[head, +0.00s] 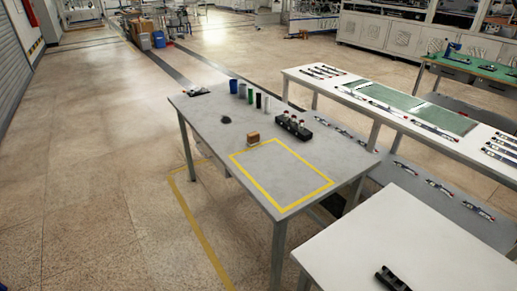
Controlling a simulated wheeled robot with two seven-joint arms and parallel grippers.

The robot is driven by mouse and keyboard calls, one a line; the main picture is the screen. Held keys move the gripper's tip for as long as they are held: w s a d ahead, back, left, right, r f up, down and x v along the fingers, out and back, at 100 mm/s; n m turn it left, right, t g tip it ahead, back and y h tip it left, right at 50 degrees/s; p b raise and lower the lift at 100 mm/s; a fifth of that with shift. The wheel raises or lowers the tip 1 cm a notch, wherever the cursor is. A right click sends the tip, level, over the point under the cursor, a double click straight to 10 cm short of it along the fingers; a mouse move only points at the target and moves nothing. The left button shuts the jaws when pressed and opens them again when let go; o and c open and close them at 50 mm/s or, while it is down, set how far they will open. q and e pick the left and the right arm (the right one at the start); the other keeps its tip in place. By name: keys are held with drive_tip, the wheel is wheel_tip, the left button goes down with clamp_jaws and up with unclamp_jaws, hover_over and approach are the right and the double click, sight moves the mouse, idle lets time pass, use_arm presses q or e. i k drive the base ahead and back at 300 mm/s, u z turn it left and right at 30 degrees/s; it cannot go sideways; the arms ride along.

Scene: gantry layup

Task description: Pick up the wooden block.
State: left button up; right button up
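Neither of my grippers shows in the head view, and the table is some way ahead of me.
Several cylinders, including a blue cup (233,86), stand behind the block. A black holder (293,126) is to its right. A white table (405,245) stands near at right, and a long white bench (330,82) beyond. Open floor (95,190) lies left.

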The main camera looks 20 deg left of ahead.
sight(253, 138)
drive_tip(key=u, duration=2)
drive_tip(key=i, duration=4.45)
drive_tip(key=z, duration=4)
